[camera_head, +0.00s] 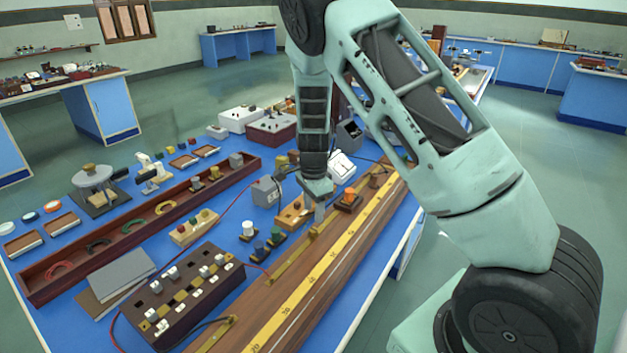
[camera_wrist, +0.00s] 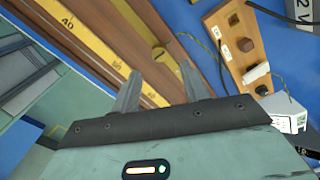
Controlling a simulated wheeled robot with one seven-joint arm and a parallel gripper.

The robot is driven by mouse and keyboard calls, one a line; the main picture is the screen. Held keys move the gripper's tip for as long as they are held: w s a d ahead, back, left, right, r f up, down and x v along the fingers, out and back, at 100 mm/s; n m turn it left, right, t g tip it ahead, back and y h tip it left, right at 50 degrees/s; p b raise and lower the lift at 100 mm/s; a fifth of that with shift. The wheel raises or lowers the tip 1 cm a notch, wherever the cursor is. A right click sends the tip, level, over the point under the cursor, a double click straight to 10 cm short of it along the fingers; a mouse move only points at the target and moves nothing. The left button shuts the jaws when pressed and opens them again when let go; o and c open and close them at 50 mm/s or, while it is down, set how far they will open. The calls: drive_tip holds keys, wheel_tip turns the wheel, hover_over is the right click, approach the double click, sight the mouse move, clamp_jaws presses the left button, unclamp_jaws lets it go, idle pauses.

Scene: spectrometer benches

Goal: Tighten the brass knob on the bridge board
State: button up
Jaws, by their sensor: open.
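The bridge board (camera_head: 335,268) is a long wooden board with a yellow scale and brass strips, on the blue bench. In the wrist view its scale (camera_wrist: 90,45) runs diagonally across the upper left. A small round brass knob (camera_wrist: 158,54) stands on the brass strip, just beyond the fingertips. In the head view the knob is hard to make out beside my gripper. My gripper (camera_head: 319,215) points down over the board's middle part. In the wrist view the two fingers of my gripper (camera_wrist: 160,83) are apart, with nothing between them.
A wooden block with terminals (camera_wrist: 240,45) lies close beside the board. A dark plug box (camera_head: 180,295), a long wooden tray (camera_head: 120,240) and a grey box (camera_head: 266,191) stand to the left. Thin wires cross nearby. Floor is free right of the bench.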

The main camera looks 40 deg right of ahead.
sight(313, 229)
wheel_tip(313, 229, up, 11)
drive_tip(key=shift+f+b, duration=0.2)
drive_tip(key=shift+b, duration=0.2)
